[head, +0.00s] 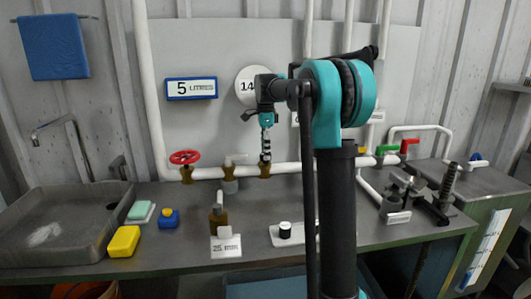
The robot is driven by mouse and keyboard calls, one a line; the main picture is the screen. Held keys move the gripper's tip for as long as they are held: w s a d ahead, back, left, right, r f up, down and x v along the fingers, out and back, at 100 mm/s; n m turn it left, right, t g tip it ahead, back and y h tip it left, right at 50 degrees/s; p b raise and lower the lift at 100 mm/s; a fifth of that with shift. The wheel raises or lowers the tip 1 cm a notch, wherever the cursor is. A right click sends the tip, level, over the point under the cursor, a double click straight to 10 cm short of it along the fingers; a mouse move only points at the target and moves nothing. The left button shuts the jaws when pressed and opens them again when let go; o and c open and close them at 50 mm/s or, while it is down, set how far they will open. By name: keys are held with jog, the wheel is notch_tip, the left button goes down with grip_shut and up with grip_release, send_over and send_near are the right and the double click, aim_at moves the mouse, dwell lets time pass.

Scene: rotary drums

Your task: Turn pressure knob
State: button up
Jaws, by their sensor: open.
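My gripper (266,156) is in front of the wall panel, pointing down, with its fingers just above a brass fitting (265,171) on the white pipe. It is open; its fingertips are small here, and I cannot tell whether they touch the fitting. A round white dial reading about "14" (247,86) is behind my wrist and partly covered by it. Other control parts are a red handwheel (185,157) on the pipe at left and a black-topped white knob (285,229) on a white plate on the bench. No label shows which one is the pressure knob.
A "5 litres" sign (191,88) hangs on the wall. The bench holds a sink (60,225), yellow sponge (124,241), blue container (169,218), brown bottle (218,218) and "25 mm" card (226,246). My arm hides part of the middle. Clamp-like metal parts (397,200) stand at right.

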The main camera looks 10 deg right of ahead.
jog(key=shift+f, duration=0.4)
jog(key=shift+c, duration=0.4)
jog(key=c, duration=1.1)
